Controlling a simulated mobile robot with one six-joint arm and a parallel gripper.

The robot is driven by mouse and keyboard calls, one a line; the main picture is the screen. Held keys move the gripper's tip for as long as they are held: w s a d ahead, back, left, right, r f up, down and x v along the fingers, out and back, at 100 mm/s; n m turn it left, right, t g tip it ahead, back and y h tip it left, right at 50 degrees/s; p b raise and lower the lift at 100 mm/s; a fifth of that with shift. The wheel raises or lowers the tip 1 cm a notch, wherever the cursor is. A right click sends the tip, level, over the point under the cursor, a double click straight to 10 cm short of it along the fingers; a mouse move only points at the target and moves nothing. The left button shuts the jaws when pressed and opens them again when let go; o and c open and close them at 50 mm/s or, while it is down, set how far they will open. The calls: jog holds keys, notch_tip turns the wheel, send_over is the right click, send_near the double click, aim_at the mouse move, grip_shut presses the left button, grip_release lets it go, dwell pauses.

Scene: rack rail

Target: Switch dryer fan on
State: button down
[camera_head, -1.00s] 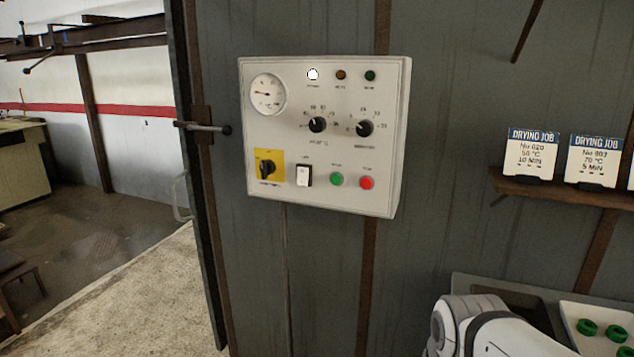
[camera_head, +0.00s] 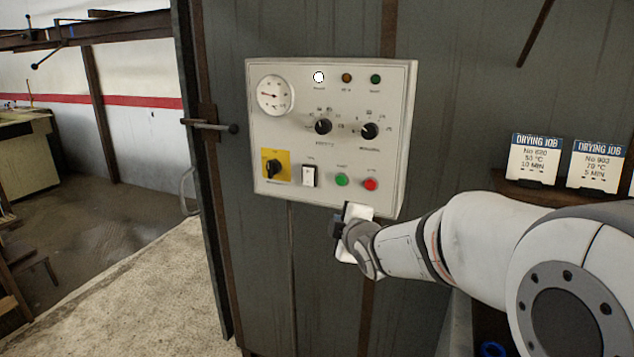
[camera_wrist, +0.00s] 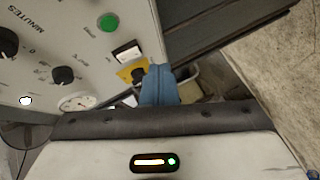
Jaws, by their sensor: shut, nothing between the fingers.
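The white control panel (camera_head: 290,110) hangs on the grey wall. Its white rocker switch (camera_head: 308,176) in a dark frame sits in the bottom row, between the yellow plate with a black rotary switch (camera_head: 273,167) and the green button (camera_head: 342,180). The rocker's label is too small to read, and I cannot tell which way it is tipped. My gripper (camera_head: 337,226) is just below the panel's lower edge, apart from the rocker. In the wrist view the shut blue fingers (camera_wrist: 160,84) hold nothing, and the rocker (camera_wrist: 127,50) shows beyond them to the upper left.
A red button (camera_head: 370,184) is right of the green one. Two black knobs (camera_head: 323,126) and a gauge (camera_head: 274,95) are higher up. A white lamp (camera_head: 319,77) glows. A door handle (camera_head: 210,126) sticks out left of the panel. Job cards (camera_head: 534,158) stand on a shelf at right.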

jog(key=w+a+r+n+t+y, duration=0.1)
jog(key=w+a+r+n+y, duration=0.1)
jog(key=a+r+n, duration=0.1)
jog(key=shift+w+a+n+y, duration=0.15)
jog(key=shift+a+n+y, duration=0.35)
jog(key=shift+a, duration=0.4)
jog(key=p, duration=0.5)
send_near(304, 183)
jog(key=a+x, duration=0.1)
jog(key=x, duration=0.4)
jog(key=shift+w+d+p, duration=0.3)
jog(key=shift+p, duration=0.05)
jog(key=shift+f+b, duration=0.15)
jog(key=shift+b, duration=0.15)
